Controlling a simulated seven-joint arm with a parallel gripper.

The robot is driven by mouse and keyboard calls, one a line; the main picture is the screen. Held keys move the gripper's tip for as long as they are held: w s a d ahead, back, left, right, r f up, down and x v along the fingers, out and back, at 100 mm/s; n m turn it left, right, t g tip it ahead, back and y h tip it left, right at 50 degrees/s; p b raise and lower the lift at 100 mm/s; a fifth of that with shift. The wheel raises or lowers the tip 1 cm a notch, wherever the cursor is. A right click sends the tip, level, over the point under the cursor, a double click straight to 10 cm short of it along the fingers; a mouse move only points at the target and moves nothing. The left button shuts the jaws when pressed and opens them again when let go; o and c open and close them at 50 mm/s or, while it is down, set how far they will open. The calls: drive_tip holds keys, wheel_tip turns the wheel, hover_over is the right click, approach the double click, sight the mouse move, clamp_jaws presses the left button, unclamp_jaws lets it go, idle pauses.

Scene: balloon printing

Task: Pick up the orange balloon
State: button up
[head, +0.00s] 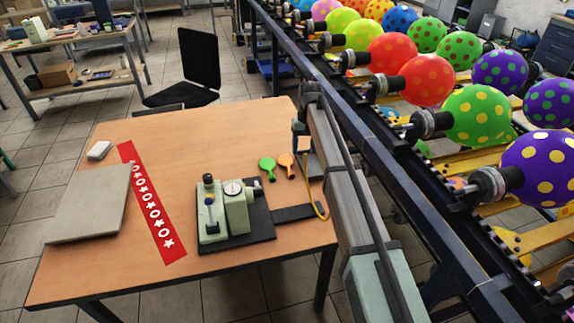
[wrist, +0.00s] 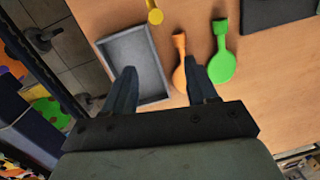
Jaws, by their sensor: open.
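The orange balloon (head: 286,161) lies flat and deflated on the wooden table, just right of a green balloon (head: 267,166). In the wrist view the orange balloon (wrist: 180,74) shows just inside my right-hand finger, whose tip overlaps its edge in the picture. The green balloon (wrist: 222,66) lies outside that finger. My gripper (wrist: 160,80) is open and empty, pointing at the table; its height above it is hard to tell. In the head view my gripper (head: 299,141) is small and partly hidden by my arm, near the orange balloon.
A grey tray (wrist: 108,48) lies beside the orange balloon, partly behind my left-hand finger. A yellow tube end (wrist: 154,12) is near it. A gauge device (head: 225,210) on a black base and a red star strip (head: 150,200) are to the left. A balloon conveyor (head: 400,190) runs along the right.

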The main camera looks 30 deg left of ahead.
sight(291, 172)
drive_tip(key=s+a+r+n+t, duration=0.1)
drive_tip(key=s+a+r, duration=0.2)
wheel_tip(291, 172, down, 14)
drive_tip(key=shift+r, duration=0.15)
idle(0.7)
drive_tip(key=shift+s, duration=0.1)
drive_tip(key=shift+c, duration=0.2)
drive_tip(key=c, duration=0.9)
